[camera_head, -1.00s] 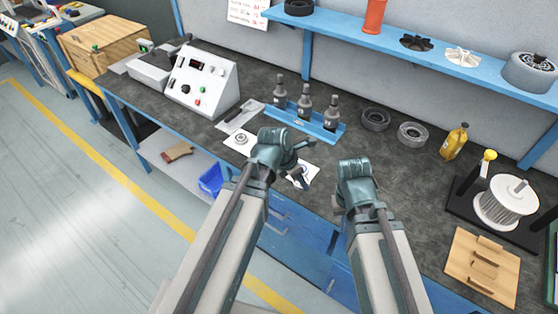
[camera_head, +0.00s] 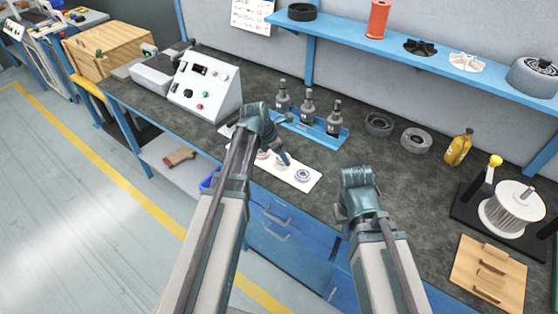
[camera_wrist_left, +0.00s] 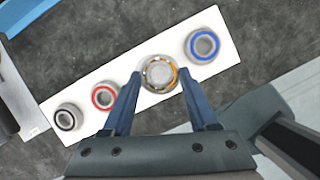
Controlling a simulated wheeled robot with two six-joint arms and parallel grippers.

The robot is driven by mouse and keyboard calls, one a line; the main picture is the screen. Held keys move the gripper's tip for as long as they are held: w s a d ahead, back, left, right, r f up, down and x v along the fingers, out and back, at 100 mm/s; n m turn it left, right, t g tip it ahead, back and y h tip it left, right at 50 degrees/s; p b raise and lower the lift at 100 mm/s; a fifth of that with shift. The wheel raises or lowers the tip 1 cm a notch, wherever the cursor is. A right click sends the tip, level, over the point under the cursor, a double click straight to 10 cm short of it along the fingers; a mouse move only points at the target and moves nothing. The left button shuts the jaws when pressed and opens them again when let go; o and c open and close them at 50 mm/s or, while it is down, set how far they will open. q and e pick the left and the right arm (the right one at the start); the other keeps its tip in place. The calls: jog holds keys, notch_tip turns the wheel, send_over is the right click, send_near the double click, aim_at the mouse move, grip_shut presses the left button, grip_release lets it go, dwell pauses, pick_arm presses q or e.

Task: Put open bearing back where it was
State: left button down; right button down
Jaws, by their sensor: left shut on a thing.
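The open bearing (camera_wrist_left: 159,75), with a brass-coloured cage, is between the fingertips of my left gripper (camera_wrist_left: 157,84). That gripper is shut on it. In the head view my left gripper (camera_head: 285,160) is over the white card (camera_head: 290,182), and its wrist hides part of the card. In the left wrist view the bearing is over the card (camera_wrist_left: 150,45), between the red-ringed and blue-ringed bearings. I cannot tell whether it touches the card. My right gripper (camera_head: 358,192) is over the bench's front area, its fingers hidden.
The card carries a blue-ringed bearing (camera_wrist_left: 203,46), a red-ringed bearing (camera_wrist_left: 104,96) and a black-ringed bearing (camera_wrist_left: 67,117). Behind it stands a blue tray (camera_head: 308,130) with three grey bottle-shaped parts. A control box (camera_head: 205,85) stands to the left.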

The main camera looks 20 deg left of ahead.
aim_at(279, 160)
pick_arm(q)
jog(key=shift+w+a, duration=0.25)
jog(key=shift+w, duration=0.05)
jog(key=f+b, duration=0.3)
jog(key=shift+w+a, duration=0.25)
jog(key=shift+f+b, duration=0.3)
jog(key=shift+f, duration=0.05)
jog(key=shift+f, duration=0.15)
jog(key=shift+c, duration=0.9)
grip_release()
